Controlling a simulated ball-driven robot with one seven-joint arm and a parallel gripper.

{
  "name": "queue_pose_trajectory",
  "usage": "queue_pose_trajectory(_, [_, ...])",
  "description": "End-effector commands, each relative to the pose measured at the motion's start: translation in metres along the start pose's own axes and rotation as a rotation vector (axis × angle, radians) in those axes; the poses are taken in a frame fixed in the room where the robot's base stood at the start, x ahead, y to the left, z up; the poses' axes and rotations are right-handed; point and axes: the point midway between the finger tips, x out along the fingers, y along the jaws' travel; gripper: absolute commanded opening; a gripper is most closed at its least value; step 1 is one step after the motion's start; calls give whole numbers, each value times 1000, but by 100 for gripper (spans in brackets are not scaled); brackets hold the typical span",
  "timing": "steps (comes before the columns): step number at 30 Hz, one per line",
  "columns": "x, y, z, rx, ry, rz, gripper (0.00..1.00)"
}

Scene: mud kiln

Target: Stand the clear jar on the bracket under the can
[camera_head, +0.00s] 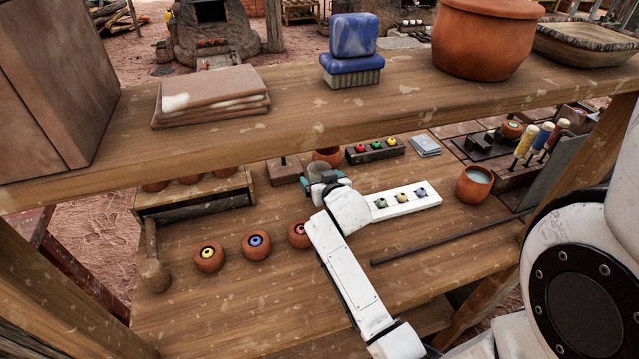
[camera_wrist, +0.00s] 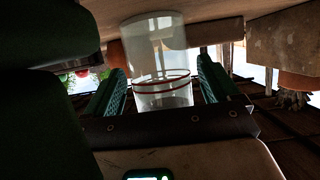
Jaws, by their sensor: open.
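The clear jar (camera_wrist: 163,88) has red bands and shows upright between the two green fingers of my gripper (camera_wrist: 162,75) in the wrist view. My gripper is open, with a finger on each side of the jar and slim gaps visible. In the head view my gripper (camera_head: 325,183) is low under the upper shelf, at the jar (camera_head: 317,168), which is partly covered by it. A terracotta vessel (camera_head: 328,154) stands just behind the jar. I cannot make out the bracket or the can for certain, nor what the jar's base rests on.
The upper shelf (camera_head: 300,125) overhangs my gripper. A white strip with coloured buttons (camera_head: 410,205) lies to its right, a dark block with a post (camera_head: 285,170) to its left. Ringed terracotta pots (camera_head: 257,245) stand in front. A rod (camera_head: 440,241) lies at right; bare board is near the front.

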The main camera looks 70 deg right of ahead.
Motion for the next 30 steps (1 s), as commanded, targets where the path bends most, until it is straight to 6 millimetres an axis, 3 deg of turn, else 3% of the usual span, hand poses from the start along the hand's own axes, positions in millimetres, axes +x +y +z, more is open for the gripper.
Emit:
queue_pose_trajectory(4, [0,0,0,0,0,0,87])
queue_pose_trajectory(23, [-1,0,0,0,0,-1,28])
queue_pose_trajectory(30, [-1,0,-2,0,1,-1,28])
